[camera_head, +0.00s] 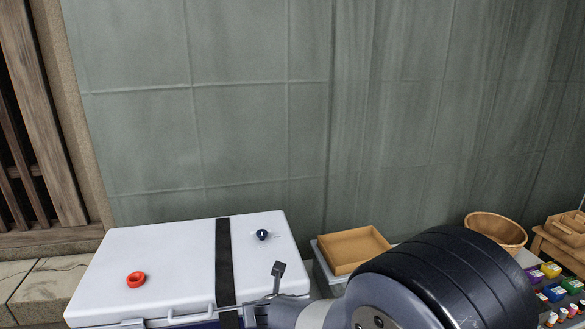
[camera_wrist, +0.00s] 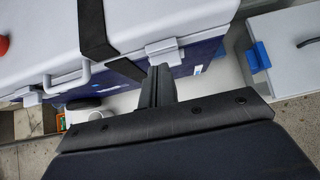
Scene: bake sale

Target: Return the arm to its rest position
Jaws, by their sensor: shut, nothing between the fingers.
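My gripper (camera_wrist: 160,72) shows in the wrist view with its dark fingers closed together and nothing between them. The fingers are in front of the latch side of a white-lidded blue cooler (camera_wrist: 150,22); I cannot tell whether they touch it. In the head view my arm (camera_head: 440,285) fills the lower right, and the cooler (camera_head: 180,265) stands to its left with a dark strap across its lid. Much of the cooler's front side is hidden or out of the head view.
A green-grey wall (camera_head: 260,120) stands behind.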

